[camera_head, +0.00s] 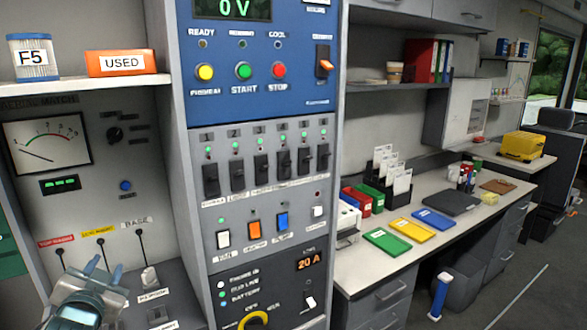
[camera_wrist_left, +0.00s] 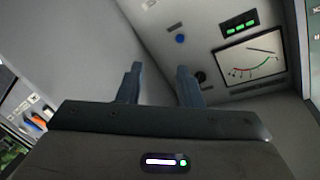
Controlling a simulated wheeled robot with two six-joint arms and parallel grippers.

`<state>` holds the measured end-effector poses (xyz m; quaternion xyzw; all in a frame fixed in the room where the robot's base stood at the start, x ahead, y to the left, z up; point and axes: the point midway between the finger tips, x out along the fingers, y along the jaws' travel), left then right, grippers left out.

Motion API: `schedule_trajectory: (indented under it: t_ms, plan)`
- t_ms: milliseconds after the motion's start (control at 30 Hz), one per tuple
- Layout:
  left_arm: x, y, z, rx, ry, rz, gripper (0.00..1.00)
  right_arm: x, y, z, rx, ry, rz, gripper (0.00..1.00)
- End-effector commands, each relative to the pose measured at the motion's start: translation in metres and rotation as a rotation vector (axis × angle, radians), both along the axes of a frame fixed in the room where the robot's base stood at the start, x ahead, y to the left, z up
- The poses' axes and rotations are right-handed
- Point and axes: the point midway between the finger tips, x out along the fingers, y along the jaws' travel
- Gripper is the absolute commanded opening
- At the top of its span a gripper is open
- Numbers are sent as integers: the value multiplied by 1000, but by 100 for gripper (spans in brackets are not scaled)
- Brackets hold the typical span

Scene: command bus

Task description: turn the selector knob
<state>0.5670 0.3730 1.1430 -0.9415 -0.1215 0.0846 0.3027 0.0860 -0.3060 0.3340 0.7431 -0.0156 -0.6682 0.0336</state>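A black round selector knob (camera_head: 115,134) sits on the grey left panel, right of the analogue meter, with small dark labels beside it. It also shows in the left wrist view (camera_wrist_left: 201,77), close beside the right-hand finger and partly hidden. Which way its pointer faces is too small to tell. My left gripper (camera_head: 92,268) is low at the left in the head view, in front of the panel and below the knob. In the left wrist view its two fingers (camera_wrist_left: 159,75) stand apart with nothing between them. My right gripper is not in view.
The meter (camera_head: 46,142), a blue button (camera_head: 125,186) and several thin toggle levers share the panel. A shelf above holds an orange USED box (camera_head: 122,63) and an F5 canister (camera_head: 34,58). The switch cabinet (camera_head: 265,160) juts out at the right.

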Motion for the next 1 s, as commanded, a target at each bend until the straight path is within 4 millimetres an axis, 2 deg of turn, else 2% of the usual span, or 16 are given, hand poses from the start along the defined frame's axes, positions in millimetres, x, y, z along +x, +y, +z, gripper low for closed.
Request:
schedule_trajectory:
  t_ms: [33, 167, 200, 300, 400, 500, 600, 867, 1000]
  plan:
    - [-8, -5, -25, -32, 56, 0, 33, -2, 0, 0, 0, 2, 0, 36]
    - [-41, -20, -98, -131, 232, 9, 33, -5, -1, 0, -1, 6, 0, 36]
    - [-56, -26, -124, -169, 299, 15, 33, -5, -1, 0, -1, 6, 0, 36]
    - [-101, -43, -184, -262, 469, 36, 33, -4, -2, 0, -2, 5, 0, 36]
    - [-147, -58, -229, -341, 619, 60, 33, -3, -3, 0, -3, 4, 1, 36]
    - [-187, -70, -259, -402, 736, 85, 33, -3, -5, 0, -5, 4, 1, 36]
    - [-222, -80, -280, -451, 834, 107, 33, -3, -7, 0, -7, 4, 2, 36]
    - [-302, -103, -314, -554, 1042, 164, 33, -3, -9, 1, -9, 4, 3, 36]
    - [-288, -99, -352, -554, 1054, 172, 33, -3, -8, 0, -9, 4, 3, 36]
